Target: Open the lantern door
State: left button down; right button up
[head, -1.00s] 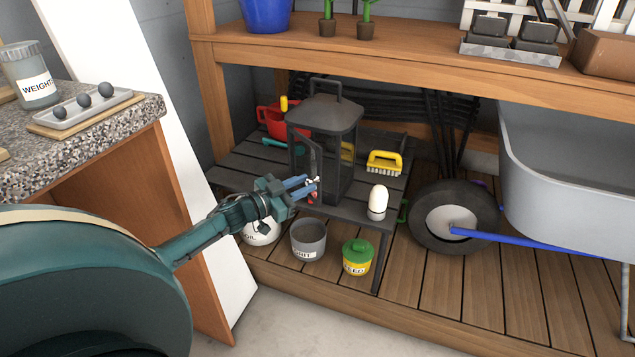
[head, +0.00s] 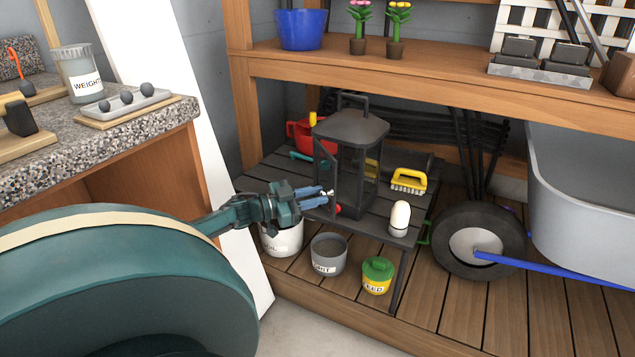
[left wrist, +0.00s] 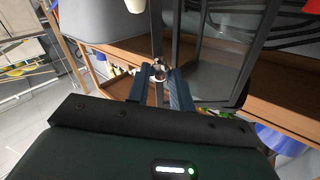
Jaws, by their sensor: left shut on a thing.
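The lantern (head: 350,129) is dark grey with a peaked roof and a top handle, and it stands upright on the low slatted table. Its framed door (head: 334,168) stands ajar on the front left side, swung outward. My left gripper (head: 328,193) reaches in from the left, with its blue fingers shut on the small metal knob at the door's edge. In the left wrist view the fingers (left wrist: 160,77) close around the knob, in front of a dark upright bar. My right gripper is not in view.
On the slatted table (head: 287,173) are a white egg-shaped item (head: 400,217), a yellow brush (head: 409,180) and a red watering can (head: 303,132). Pots stand below at the front. A wheelbarrow wheel (head: 470,243) is to the right, and a wooden shelf (head: 420,85) runs above.

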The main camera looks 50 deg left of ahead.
aim_at(333, 162)
pick_arm(q)
jog(key=c, duration=1.5)
grip_release()
jog(key=o, duration=0.3)
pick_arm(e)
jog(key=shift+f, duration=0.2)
pick_arm(q)
notch_tip(333, 162, up, 5)
jog(key=p, duration=0.2)
jog(key=shift+f+p, duration=0.2)
jog(key=shift+p, duration=0.1)
notch_tip(333, 162, up, 4)
jog(key=shift+r+p, duration=0.1)
jog(key=shift+p, duration=0.85)
jog(key=shift+r, duration=0.6)
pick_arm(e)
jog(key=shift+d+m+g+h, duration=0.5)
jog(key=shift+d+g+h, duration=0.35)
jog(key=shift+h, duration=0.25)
pick_arm(q)
jog(key=shift+c, duration=0.5)
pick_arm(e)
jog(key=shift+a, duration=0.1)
